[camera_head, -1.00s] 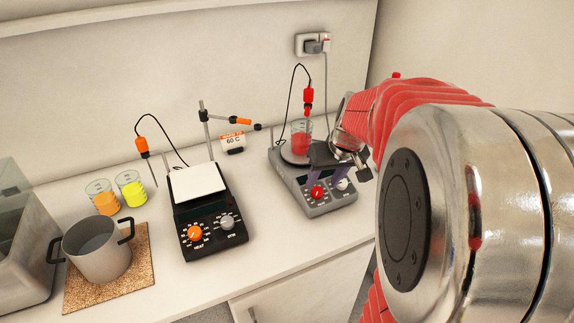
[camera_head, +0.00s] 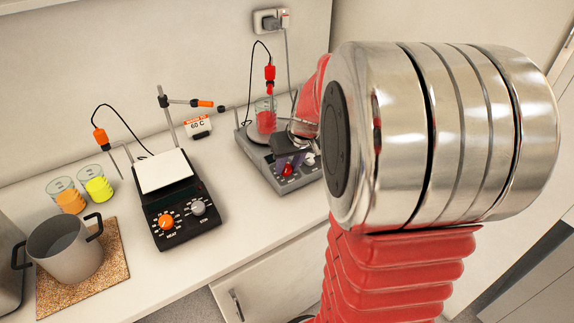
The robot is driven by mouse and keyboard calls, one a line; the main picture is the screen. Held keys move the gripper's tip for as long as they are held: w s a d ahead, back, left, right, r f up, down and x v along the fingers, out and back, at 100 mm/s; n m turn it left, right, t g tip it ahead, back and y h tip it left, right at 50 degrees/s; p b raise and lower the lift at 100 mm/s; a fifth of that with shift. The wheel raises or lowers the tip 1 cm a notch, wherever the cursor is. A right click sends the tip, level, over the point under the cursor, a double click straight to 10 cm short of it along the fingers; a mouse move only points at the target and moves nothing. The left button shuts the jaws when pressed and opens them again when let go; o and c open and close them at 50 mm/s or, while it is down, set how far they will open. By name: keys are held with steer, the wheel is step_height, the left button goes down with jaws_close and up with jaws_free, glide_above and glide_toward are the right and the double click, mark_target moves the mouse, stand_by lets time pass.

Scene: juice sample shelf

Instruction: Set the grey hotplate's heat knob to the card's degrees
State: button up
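The grey hotplate (camera_head: 305,183) stands at the back right of the bench with a beaker of red liquid (camera_head: 266,118) on its plate. Its red heat knob (camera_head: 288,170) shows on the front panel, with a pale grey knob (camera_head: 308,159) to the right. My gripper (camera_head: 289,163) points down at the front panel, right at the red knob. Its dark body hides part of the hotplate, and the gap between its fingers is too small to make out. I cannot tell whether it touches the knob. The card (camera_head: 197,126) with an orange top reads 60 C.
A black hotplate (camera_head: 186,226) with an orange heat knob (camera_head: 166,222) stands left of the grey one. A pot (camera_head: 66,255) on a cork mat (camera_head: 112,268) and two beakers (camera_head: 96,188) are farther left. A red probe (camera_head: 270,76) hangs over the red beaker.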

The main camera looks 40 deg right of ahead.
steer(key=c, duration=0.4)
steer(key=shift+a, duration=0.25)
steer(key=shift+c, duration=0.7)
steer(key=shift+d, duration=0.2)
steer(key=shift+m, duration=0.3)
steer(key=m, duration=0.7)
steer(key=shift+m+g+h, duration=0.3)
steer(key=m, duration=0.9)
steer(key=shift+m+g, duration=0.3)
